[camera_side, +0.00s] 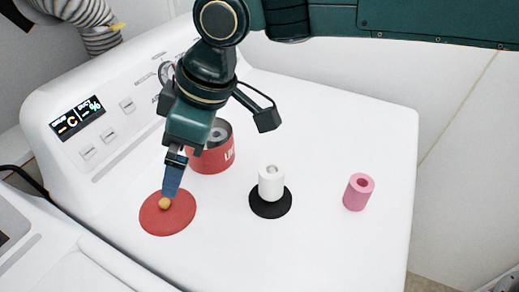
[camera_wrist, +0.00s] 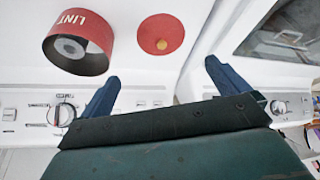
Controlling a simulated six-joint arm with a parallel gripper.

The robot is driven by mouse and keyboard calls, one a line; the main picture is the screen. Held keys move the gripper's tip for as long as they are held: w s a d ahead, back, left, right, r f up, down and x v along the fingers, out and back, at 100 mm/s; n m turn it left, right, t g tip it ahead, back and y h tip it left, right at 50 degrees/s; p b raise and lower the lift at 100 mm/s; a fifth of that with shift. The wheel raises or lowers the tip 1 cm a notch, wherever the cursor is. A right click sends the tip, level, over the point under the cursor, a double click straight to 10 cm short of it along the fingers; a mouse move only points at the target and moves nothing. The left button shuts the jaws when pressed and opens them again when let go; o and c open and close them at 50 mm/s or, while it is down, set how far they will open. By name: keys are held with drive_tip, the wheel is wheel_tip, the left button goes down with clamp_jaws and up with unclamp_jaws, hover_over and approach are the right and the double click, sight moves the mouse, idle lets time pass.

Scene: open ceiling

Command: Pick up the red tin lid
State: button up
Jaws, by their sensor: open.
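The red tin lid (camera_side: 178,220) is a flat round disc with a small tan knob, lying on the white machine top at the left of the side view. In the wrist view the lid (camera_wrist: 161,28) sits centred just beyond the fingertips. My gripper (camera_side: 170,191) is above the lid, its blue finger overlapping the lid's far edge near the knob in the side view. In the wrist view my gripper (camera_wrist: 162,72) has its two blue fingers wide apart with nothing between them. The gap between fingertips and knob is hard to judge.
Behind the lid stands an open red tin (camera_side: 225,155) marked LINT, with a grey-white roll inside; my gripper is close to it. A white cylinder (camera_side: 271,185) stands on a black disc (camera_side: 270,208). A pink hollow cylinder (camera_side: 358,192) stands right. The control panel (camera_side: 120,110) rises behind.

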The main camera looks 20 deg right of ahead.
hover_over(167, 202)
drive_tip(key=d, duration=0.2)
drive_tip(key=shift+s+f, duration=0.25)
drive_tip(key=shift+f, duration=1.8)
drive_tip(key=shift+s+f, duration=0.2)
drive_tip(key=shift+f, duration=1.85)
drive_tip(key=shift+f, duration=0.1)
drive_tip(key=shift+x, duration=2.5)
